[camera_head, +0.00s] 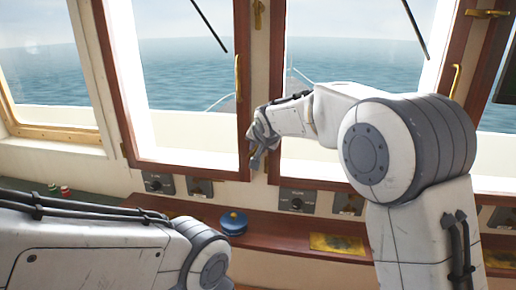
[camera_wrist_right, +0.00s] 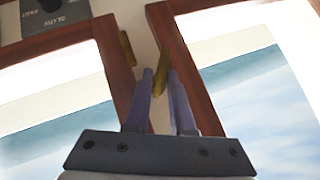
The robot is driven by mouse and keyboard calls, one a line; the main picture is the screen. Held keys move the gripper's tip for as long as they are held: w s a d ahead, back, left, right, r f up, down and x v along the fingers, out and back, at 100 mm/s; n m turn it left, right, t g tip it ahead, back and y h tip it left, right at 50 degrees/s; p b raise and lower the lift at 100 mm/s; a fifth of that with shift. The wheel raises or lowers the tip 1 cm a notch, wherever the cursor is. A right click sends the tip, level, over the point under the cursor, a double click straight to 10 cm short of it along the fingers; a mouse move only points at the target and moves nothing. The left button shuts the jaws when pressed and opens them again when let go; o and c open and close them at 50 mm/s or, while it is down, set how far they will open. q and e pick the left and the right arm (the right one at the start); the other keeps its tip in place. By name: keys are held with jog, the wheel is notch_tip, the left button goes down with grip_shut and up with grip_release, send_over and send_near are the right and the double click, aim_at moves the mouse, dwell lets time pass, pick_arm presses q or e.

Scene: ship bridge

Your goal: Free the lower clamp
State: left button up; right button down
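The lower clamp (camera_wrist_right: 160,82) is a small brass piece on the post between two wood-framed windows. In the right wrist view it sits tilted between the fingertips of my right gripper (camera_wrist_right: 161,76). In the head view my right gripper (camera_head: 258,158) is at the lower part of this post and hides the clamp. An upper brass clamp (camera_head: 258,13) shows higher on the same post. My left gripper is out of view; only its arm shows.
A brass handle (camera_head: 238,77) is on the left window's frame, and another (camera_head: 456,80) is on the right window's frame. Below are control panels (camera_head: 297,200), a wooden ledge (camera_head: 283,231) with a blue round object (camera_head: 233,222), and a yellow plate (camera_head: 337,244).

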jog(key=c, duration=0.8)
grip_release()
jog(key=shift+s+a+f, duration=0.15)
jog(key=shift+a, duration=0.05)
jog(key=shift+o, duration=0.2)
jog(key=shift+d, duration=0.1)
jog(key=shift+s+r, duration=0.15)
jog(key=shift+r, duration=0.15)
jog(key=b+v, duration=0.3)
jog(key=v, duration=0.7)
